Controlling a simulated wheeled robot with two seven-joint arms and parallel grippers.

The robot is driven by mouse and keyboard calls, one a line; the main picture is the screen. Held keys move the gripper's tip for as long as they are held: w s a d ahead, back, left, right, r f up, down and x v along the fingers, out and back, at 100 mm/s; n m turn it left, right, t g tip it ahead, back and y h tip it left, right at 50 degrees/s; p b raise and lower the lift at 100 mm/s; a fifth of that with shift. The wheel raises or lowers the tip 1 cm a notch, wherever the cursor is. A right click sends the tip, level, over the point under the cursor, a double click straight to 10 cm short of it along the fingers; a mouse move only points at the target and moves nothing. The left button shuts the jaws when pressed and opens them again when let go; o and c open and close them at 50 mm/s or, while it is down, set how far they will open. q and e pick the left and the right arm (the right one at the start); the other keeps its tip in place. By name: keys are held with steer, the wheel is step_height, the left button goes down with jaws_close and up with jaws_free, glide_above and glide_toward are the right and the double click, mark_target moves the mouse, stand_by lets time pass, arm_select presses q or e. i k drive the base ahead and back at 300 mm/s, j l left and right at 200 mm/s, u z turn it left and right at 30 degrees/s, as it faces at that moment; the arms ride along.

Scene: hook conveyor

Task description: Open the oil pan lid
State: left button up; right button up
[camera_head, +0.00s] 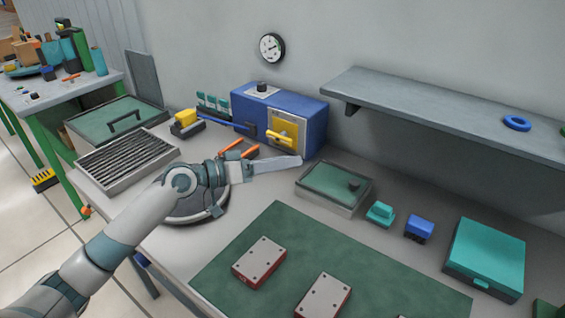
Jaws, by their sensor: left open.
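A shallow grey rectangular pan (321,200) with a green top (332,180) sits on the bench right of my left gripper. A small dark knob (354,185) stands near the right side of that top, which lies flat. A larger green lid with a dark bar handle (125,122) lies flat at the back left. I cannot tell for sure which is the oil pan lid. My left gripper (290,161) is open and empty, in front of the blue box and apart from both lids. My arm hides part of a round grey item (193,212). My right gripper is not in view.
A blue box (278,115) with a yellow handle stands behind the gripper. Orange-handled pliers (240,150) lie close by. A slotted tray (125,160) is to the left. A wall shelf (450,108) overhangs the right. The green mat (265,222) holds red-edged metal blocks (260,260).

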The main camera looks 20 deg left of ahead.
mark_target(341, 186)
steer(key=k+j, duration=0.25)
steer(key=j, duration=0.15)
steer(key=k+j, duration=0.25)
steer(key=j, duration=0.2)
steer(key=k+j, duration=0.25)
steer(key=j, duration=0.15)
steer(key=k+j, duration=0.25)
steer(key=j, duration=0.2)
